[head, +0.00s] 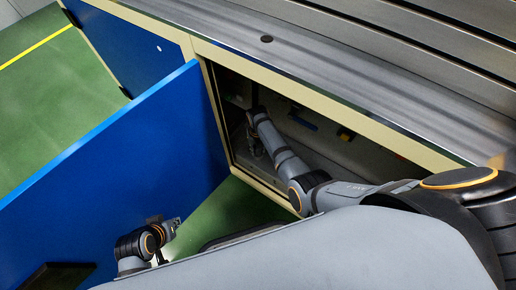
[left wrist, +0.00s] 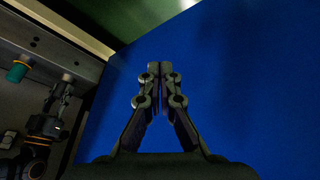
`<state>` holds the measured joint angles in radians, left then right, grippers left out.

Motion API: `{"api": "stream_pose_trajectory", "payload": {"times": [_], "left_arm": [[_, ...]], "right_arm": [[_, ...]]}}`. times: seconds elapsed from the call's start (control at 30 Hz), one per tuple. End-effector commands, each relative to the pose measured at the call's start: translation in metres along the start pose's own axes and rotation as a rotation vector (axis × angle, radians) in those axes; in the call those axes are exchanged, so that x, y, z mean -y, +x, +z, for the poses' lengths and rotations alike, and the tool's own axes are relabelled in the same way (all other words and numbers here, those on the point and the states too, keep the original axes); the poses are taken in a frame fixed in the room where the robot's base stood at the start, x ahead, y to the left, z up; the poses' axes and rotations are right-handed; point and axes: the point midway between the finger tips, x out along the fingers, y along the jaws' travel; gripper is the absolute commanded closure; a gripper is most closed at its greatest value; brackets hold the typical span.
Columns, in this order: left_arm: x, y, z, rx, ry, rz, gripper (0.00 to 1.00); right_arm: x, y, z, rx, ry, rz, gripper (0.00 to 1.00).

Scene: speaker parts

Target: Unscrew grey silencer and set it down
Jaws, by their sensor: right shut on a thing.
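My right arm reaches into the open cabinet. My right gripper (head: 256,150) is inside near its left end, shut on a small part that seems to be the grey silencer; it is too dark and small to make out clearly. My right arm also shows at the left of the left wrist view, with its gripper (left wrist: 57,98) pointing up beside a pale rail. A teal-capped cylinder (left wrist: 17,72) hangs to the left of it. My left gripper (head: 175,226) is outside, in front of the blue door; its fingertips (left wrist: 158,70) meet with nothing between them.
The blue cabinet door (head: 120,165) stands wide open on the left. The cabinet's beige frame (head: 217,120) edges the opening around my right arm. A metal worktop (head: 300,65) lies above. Small blue (head: 303,122) and yellow items sit deeper inside. Green floor (head: 70,95) is clear.

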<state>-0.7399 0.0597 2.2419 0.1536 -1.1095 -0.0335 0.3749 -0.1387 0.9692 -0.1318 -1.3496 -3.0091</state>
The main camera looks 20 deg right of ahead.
Motion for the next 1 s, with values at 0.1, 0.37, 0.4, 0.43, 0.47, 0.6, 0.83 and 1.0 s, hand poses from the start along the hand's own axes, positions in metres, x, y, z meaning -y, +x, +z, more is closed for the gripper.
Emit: {"api": "stream_pose_trajectory", "payload": {"times": [0.1,0.37,0.4,0.43,0.47,0.6,0.83,1.0], "left_arm": [[0.0000,0.0000,0.0000,0.000,0.000,0.000,1.00],[0.0000,-0.0001,-0.0001,0.000,0.000,0.000,1.00],[0.0000,-0.0001,-0.0001,0.000,0.000,0.000,1.00],[0.0000,-0.0001,-0.0001,0.000,0.000,0.000,1.00],[0.0000,-0.0001,-0.0001,0.000,0.000,0.000,1.00],[0.0000,-0.0001,-0.0001,0.000,0.000,0.000,1.00],[0.0000,-0.0001,-0.0001,0.000,0.000,0.000,1.00],[-0.0001,-0.0001,-0.0002,0.000,0.000,0.000,1.00]], "right_arm": [[0.0005,0.0000,0.0001,0.000,0.001,-0.001,0.87],[0.0004,0.0000,0.0001,0.000,0.003,-0.001,0.57],[0.0004,0.0000,0.0001,0.000,0.003,-0.001,0.57],[0.0004,0.0000,0.0001,0.000,0.003,-0.001,0.57],[0.0003,0.0000,0.0001,0.000,0.003,-0.001,0.57],[0.0005,0.0000,0.0000,0.000,0.111,-0.001,0.57],[0.0012,0.0001,-0.0005,0.000,0.543,-0.001,0.57],[0.0013,0.0001,-0.0006,0.000,0.637,-0.001,0.57]]}}
